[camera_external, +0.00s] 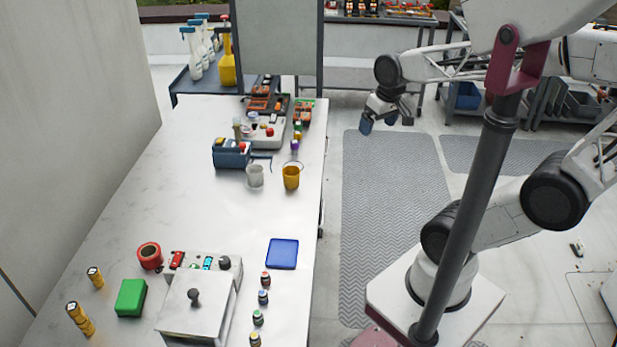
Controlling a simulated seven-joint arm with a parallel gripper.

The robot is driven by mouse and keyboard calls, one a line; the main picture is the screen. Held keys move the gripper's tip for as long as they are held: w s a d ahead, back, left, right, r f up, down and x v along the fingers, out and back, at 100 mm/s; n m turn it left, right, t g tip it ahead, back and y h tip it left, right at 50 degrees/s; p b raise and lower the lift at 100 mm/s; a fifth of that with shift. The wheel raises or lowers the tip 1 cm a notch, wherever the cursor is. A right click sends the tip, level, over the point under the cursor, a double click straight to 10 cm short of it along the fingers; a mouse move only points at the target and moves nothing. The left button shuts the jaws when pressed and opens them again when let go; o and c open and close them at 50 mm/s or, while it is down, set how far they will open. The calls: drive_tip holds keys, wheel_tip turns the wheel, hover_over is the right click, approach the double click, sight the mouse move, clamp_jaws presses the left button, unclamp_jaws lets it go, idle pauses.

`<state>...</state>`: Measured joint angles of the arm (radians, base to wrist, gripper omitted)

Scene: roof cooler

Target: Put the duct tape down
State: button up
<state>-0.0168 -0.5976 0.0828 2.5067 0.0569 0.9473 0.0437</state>
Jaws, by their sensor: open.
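The duct tape is a red roll (150,256) on the white table, left of a grey machine with a lid. It appears to lie on the table surface, apart from my gripper. My gripper (388,124) is raised above the floor mat, to the right of the table's far half. Its fingers are spread and nothing shows between them.
The grey machine (199,302), a green box (131,297), a blue square tray (282,254) and several small bottles (264,297) occupy the near table. Cups (291,178) and a blue device (231,154) stand farther back. The table's middle is clear.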

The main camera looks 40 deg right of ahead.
drive_tip(key=shift+s+d+h, duration=0.4)
drive_tip(key=shift+s+d, duration=0.4)
drive_tip(key=shift+d, duration=0.05)
idle(0.8)
